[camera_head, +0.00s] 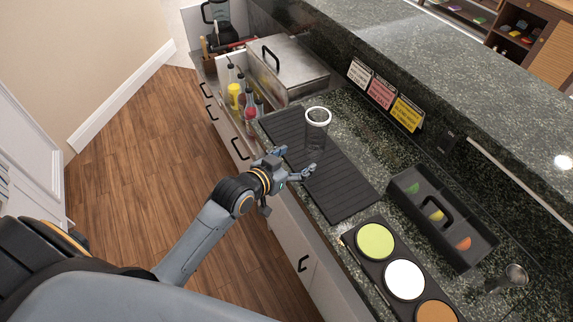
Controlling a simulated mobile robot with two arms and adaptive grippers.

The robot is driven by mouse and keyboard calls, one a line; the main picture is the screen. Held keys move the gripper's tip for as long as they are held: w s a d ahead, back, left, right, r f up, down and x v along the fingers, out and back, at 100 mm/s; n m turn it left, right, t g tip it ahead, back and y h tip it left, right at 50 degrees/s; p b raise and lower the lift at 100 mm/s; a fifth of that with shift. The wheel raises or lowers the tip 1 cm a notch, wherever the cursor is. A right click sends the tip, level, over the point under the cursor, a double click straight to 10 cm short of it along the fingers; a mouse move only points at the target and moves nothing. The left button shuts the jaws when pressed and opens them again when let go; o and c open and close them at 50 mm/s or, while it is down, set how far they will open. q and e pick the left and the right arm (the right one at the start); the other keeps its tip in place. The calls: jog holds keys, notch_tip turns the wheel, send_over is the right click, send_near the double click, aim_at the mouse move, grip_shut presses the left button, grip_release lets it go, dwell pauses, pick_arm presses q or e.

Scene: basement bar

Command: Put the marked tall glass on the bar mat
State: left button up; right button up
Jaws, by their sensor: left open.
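A tall clear glass (317,130) with a pale rim stands upright on the black ribbed bar mat (345,195), toward its far half. No other mark on it is clear from here. My left gripper (297,160) is open just in front of the glass, over the mat's left edge, with its fingers spread toward the glass. The fingers look empty. I cannot tell whether they touch the glass base. My right gripper is out of view.
A black caddy (440,212) with coloured garnishes and a tray of green, white and brown discs (402,279) lie to the right. A small clear vessel (507,279) stands near them. Bottles (236,95) and a steel box (287,70) stand beyond the mat. The mat's near half is bare.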

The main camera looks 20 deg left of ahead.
pick_arm(q)
jog(key=shift+v, duration=2.05)
jog(key=s+f+g+y, duration=0.1)
jog(key=s+f+g, duration=0.2)
jog(key=s, duration=0.4)
jog(key=s+f+n+g+y, duration=0.1)
jog(key=s+f+g, duration=0.15)
jog(key=s, duration=0.55)
jog(key=s+f+g+y, duration=0.1)
jog(key=s+f+g, duration=0.1)
jog(key=s+g, duration=0.35)
jog(key=s+f, duration=0.3)
jog(key=f, duration=1.1)
jog(key=s+f, duration=0.2)
jog(key=f, duration=1.3)
jog(key=s+a+f+g, duration=0.1)
jog(key=s+a+f, duration=0.2)
jog(key=s+f, duration=1)
jog(key=s, duration=0.3)
jog(key=shift+a+f+y+b, duration=0.3)
jog(key=shift+a+f, duration=0.1)
